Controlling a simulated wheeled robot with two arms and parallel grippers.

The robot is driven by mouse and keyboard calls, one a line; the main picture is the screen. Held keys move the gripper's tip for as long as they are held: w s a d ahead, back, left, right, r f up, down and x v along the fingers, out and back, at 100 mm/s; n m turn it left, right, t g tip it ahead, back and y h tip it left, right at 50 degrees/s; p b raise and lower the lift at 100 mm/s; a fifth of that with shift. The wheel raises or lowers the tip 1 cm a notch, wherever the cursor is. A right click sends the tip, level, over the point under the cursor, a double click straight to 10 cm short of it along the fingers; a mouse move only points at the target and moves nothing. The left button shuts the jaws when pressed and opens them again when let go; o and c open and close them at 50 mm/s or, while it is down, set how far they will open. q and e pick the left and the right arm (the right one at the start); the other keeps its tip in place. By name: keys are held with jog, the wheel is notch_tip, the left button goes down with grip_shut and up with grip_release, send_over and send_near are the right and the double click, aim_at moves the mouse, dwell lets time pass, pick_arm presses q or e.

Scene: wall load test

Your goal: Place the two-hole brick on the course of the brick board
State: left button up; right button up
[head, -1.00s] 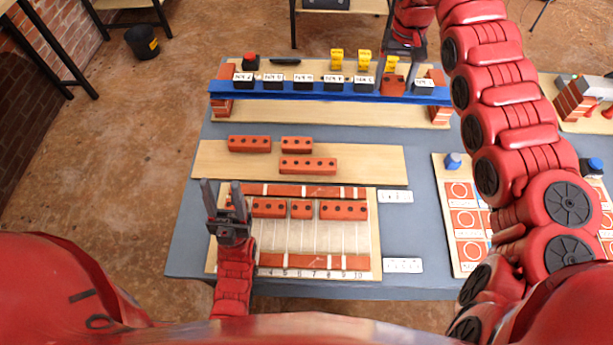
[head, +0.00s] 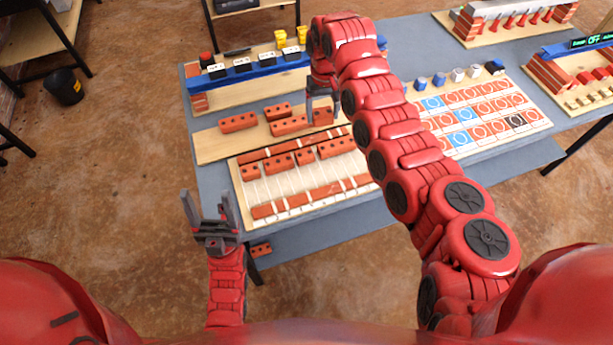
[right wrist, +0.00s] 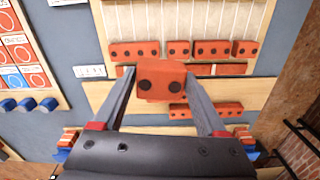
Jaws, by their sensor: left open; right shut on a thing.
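The two-hole brick (right wrist: 162,77) is orange-red and sits between the fingers of my right gripper (right wrist: 160,85), which is shut on it. In the head view the brick (head: 322,115) hangs from my right gripper (head: 322,97) near the back edge of the brick board (head: 232,190). The course is a row of red bricks (head: 305,156) on that board; it also shows in the right wrist view (right wrist: 134,50), beyond the held brick. My left gripper (head: 208,198) is open and empty, left of the board and off the table's front edge.
A plank (head: 212,146) behind the board carries loose red bricks (head: 238,122). Behind it is a blue beam (head: 260,67) with labelled black blocks. A board of printed circles (head: 530,112) lies to the right. Another brick (head: 260,250) shows below the table's front edge.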

jog(key=s+a+f+p, duration=0.3)
jog(key=s+f+p, duration=0.2)
jog(key=s+f, duration=0.4)
jog(key=s+d+f+n+p, duration=0.1)
jog(key=s+d+f, duration=0.1)
jog(key=s, duration=0.4)
jog(key=s+d+f+p, duration=0.2)
jog(key=s+d+f, duration=0.1)
jog(key=s, duration=0.4)
jog(key=b, duration=0.7)
send_near(302, 181)
jog(key=s+d+f, duration=0.1)
jog(key=s, duration=0.1)
jog(key=s+d+f, duration=0.1)
jog(key=s, duration=0.1)
jog(key=shift+d+f, duration=0.2)
jog(key=shift+f, duration=0.2)
jog(key=w, duration=0.1)
jog(key=w+a+p, duration=0.1)
jog(key=shift+w+a+r, duration=0.2)
jog(key=shift+w+a, duration=0.1)
jog(key=shift+w+a+f+p, duration=0.15)
jog(key=shift+w+a+p, duration=0.2)
jog(key=shift+w, duration=0.25)
jog(key=shift+f+p, duration=0.2)
jog(key=shift+p, duration=0.1)
notch_tip(302, 181, down, 2)
jog(key=shift+f+p, duration=0.25)
jog(key=shift+p, duration=0.35)
jog(key=shift+f, duration=0.35)
